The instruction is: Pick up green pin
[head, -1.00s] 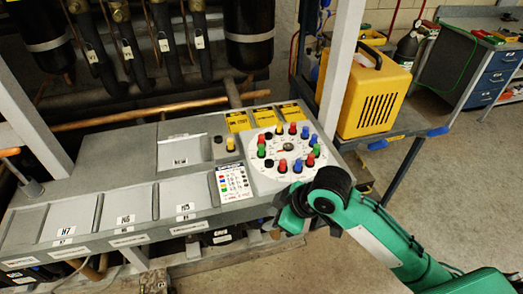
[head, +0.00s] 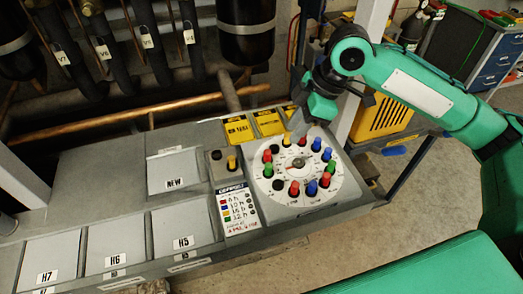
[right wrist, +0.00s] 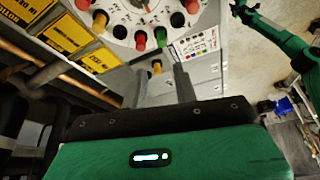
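The round white dial (head: 299,166) carries a ring of coloured pins. A green pin (head: 268,170) stands at its left side, next to a red one; this green pin also shows in the right wrist view (right wrist: 161,36), ahead of the fingers. Another green piece (head: 331,166) shows at the dial's right side. My right gripper (head: 296,122) hangs above the far edge of the dial. In the right wrist view its two fingers (right wrist: 161,76) are apart with nothing held. A green arm at that view's upper right may be my left; its gripper is too small to read.
A yellow pin (head: 232,163) and a black knob (head: 216,155) stand left of the dial, above a colour legend card (head: 236,208). Yellow labels (head: 268,122) line the panel's far edge. A grey post (head: 371,30) and yellow machine (head: 385,118) stand at right.

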